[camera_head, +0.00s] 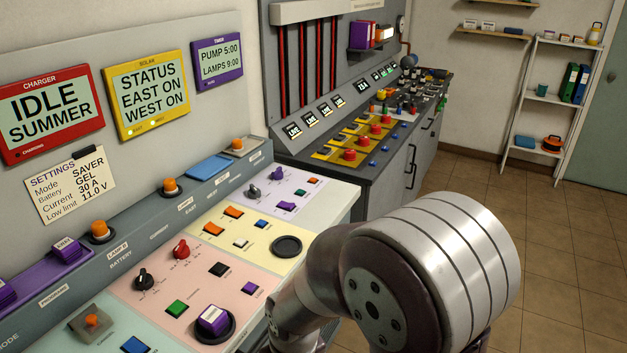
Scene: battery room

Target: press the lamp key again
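The sloped control desk carries a lilac section (297,182), a yellow section (262,238), a pink section (150,252) and a pale green section at the bottom left. The lilac section, below the purple timer display (217,64) reading "PUMP 5:00, LAMPS 9:00", has purple keys (285,206), a dark knob (254,191) and small coloured keys. The key labels are too small to read, so I cannot tell which is the lamp key. One of my arms (430,275) fills the lower middle and hides part of the desk's right side. Neither gripper shows.
A red charger display (43,113) reads "IDLE SUMMER"; a yellow solar display (147,95) reads "STATUS EAST ON WEST ON". A labelled purple block (212,318) stands on a black disc. A second console (365,143) stands behind. Tiled floor (560,250) is clear at right.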

